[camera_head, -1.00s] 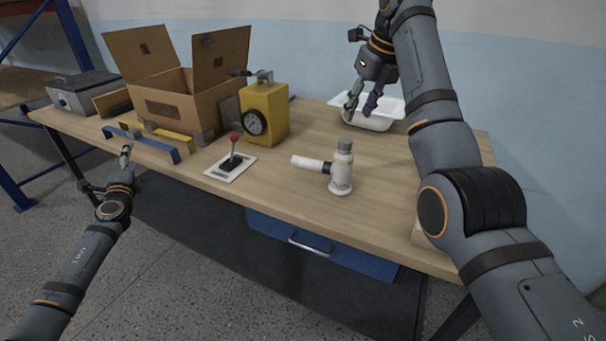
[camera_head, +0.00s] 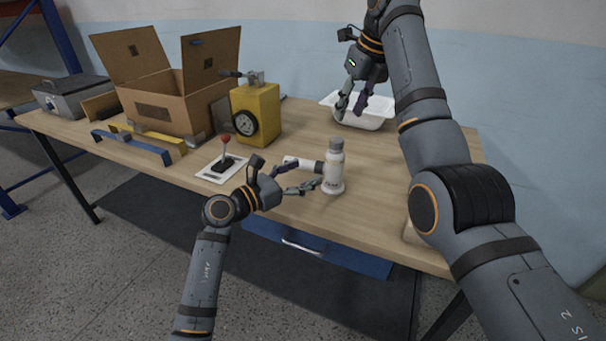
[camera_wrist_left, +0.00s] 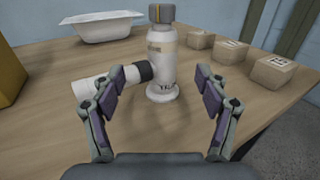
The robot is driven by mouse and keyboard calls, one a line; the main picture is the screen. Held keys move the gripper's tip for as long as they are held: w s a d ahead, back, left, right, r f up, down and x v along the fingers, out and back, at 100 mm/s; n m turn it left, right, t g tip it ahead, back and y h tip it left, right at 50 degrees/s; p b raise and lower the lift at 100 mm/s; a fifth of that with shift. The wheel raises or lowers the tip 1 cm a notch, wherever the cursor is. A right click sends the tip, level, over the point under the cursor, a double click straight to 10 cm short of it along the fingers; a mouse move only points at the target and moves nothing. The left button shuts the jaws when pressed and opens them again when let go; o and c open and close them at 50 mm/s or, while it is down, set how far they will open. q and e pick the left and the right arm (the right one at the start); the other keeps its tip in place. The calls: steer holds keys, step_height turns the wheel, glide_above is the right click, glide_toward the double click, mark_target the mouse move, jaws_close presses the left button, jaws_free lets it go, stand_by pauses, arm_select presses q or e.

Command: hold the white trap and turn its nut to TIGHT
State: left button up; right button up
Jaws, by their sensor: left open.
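The white trap (camera_head: 334,172) stands upright on the table near its front edge, with a white side pipe pointing left. Its grey top cap (camera_head: 336,144) and a dark nut (camera_wrist_left: 139,71) on the side pipe show. My left gripper (camera_head: 299,178) is open just left of the trap, low over the table. In the left wrist view its open fingers (camera_wrist_left: 160,92) frame the trap body (camera_wrist_left: 162,60), which is ahead of them and apart. My right gripper (camera_head: 351,108) hangs near the white tub at the back, its fingers apart and seemingly empty.
A white tub (camera_head: 369,121) sits at the back right. A yellow gauge box (camera_head: 262,108), a red-knobbed lever plate (camera_head: 213,176), a cardboard box (camera_head: 160,105) and a blue handle (camera_head: 130,148) stand left. Several small cardboard boxes (camera_wrist_left: 271,75) lie right of the trap in the left wrist view.

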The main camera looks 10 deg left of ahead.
mark_target(328, 162)
arm_select(q)
steer(key=shift+s+d, duration=0.15)
steer(key=x, duration=1)
steer(key=shift+w+d, duration=0.15)
steer(key=shift+w, duration=0.05)
steer(key=shift+c, duration=0.4)
